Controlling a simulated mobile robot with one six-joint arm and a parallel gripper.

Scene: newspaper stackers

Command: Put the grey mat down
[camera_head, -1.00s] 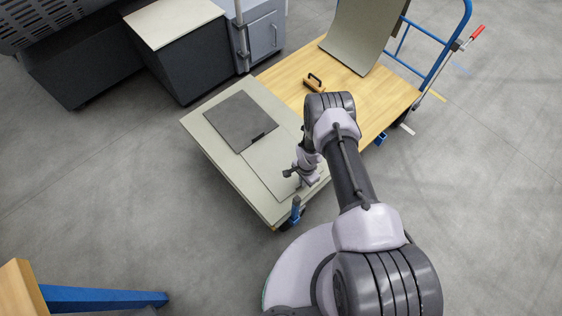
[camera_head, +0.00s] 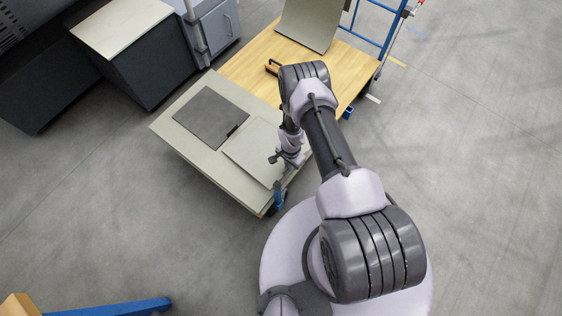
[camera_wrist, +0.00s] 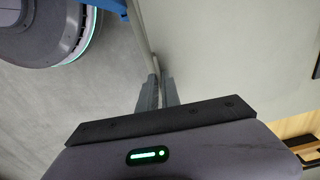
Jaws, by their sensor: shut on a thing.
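The grey mat (camera_head: 252,150), a thin pale sheet, lies flat or nearly flat over the front right part of the pale board on the cart. Whether it touches the board all over I cannot tell. My gripper (camera_head: 285,159) is at its right-hand side, partly hidden by my arm. In the wrist view my gripper (camera_wrist: 157,84) has its fingers close together at the edge of a pale sheet (camera_wrist: 235,55), shut on it. A darker grey sheet (camera_head: 205,117) lies flat beside the pale mat, to its upper left.
The pale board (camera_head: 170,132) lies at the near end of the wooden cart deck (camera_head: 255,55). A brown-and-black handled tool (camera_head: 271,67) and a curved sheet (camera_head: 310,22) are farther back. Dark cabinets (camera_head: 125,75) stand at left. A blue post (camera_head: 278,195) rises by the near corner.

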